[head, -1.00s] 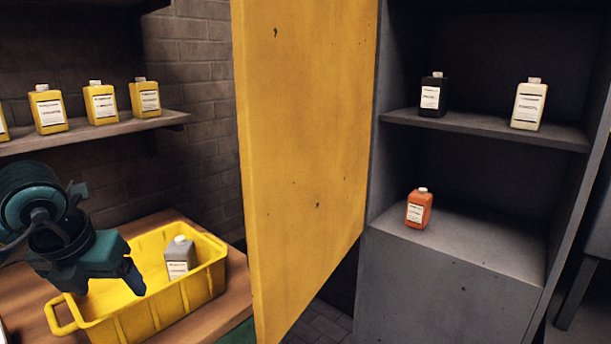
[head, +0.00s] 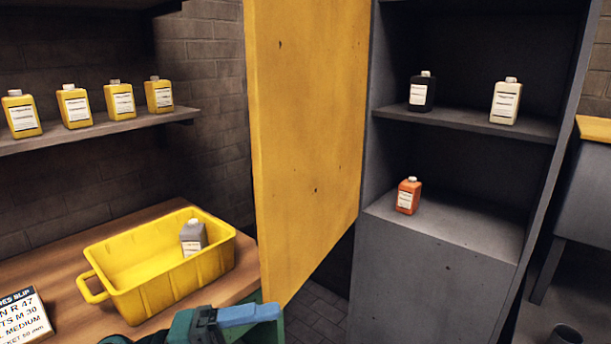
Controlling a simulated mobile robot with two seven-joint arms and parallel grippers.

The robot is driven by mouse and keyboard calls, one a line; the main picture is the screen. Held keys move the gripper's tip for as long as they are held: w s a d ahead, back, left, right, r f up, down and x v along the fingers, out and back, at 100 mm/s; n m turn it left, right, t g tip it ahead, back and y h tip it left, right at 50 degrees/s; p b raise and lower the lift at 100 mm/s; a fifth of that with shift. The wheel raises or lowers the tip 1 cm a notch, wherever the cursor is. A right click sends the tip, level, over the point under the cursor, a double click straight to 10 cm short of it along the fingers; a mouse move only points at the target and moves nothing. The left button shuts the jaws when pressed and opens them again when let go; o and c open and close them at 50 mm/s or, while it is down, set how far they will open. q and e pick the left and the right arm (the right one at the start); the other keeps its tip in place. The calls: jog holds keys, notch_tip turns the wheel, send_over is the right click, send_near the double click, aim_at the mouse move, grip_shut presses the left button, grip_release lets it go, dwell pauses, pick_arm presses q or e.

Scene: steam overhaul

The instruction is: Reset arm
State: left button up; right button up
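My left gripper (head: 250,314) is low at the bottom edge of the head view, in front of the wooden bench and apart from the yellow bin. Only its teal body and a blue part show, so I cannot see whether the fingers are open. The yellow bin (head: 205,271) sits on the bench with a grey bottle (head: 193,238) inside, at its right end. My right gripper is not in view.
A yellow cabinet door (head: 305,150) stands open between bench and cabinet. The grey cabinet (head: 435,280) holds a black bottle (head: 422,92), a cream bottle (head: 505,102) and an orange bottle (head: 408,196). Several yellow bottles line the wall shelf (head: 95,130). A printed slip (head: 22,318) is at lower left.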

pick_arm(q)
jog(key=w+a+f+n+t+y+p, duration=0.1)
jog(key=w+a+f+n+t+y, duration=0.2)
jog(key=n+t, duration=0.65)
jog(key=w+a+f+n+t+y, duration=0.1)
jog(key=a+f+n+t+y, duration=0.4)
jog(key=n, duration=0.7)
jog(key=s+f+n+g+y, duration=0.3)
jog(key=s+f, duration=0.3)
jog(key=f, duration=0.3)
jog(key=s+a+f+n+g+y+p, duration=0.1)
jog(key=s+f+n+g+y, duration=0.2)
jog(key=f, duration=0.7)
jog(key=s+n+y, duration=0.2)
jog(key=s+n, duration=0.1)
jog(key=shift+f, duration=0.3)
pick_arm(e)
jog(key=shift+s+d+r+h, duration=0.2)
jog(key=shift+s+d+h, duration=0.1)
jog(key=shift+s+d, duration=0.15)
pick_arm(q)
jog(key=shift+a+n, duration=0.1)
jog(key=shift+n, duration=0.15)
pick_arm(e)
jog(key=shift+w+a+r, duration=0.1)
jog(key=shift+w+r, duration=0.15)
pick_arm(q)
jog(key=shift+c, duration=0.3)
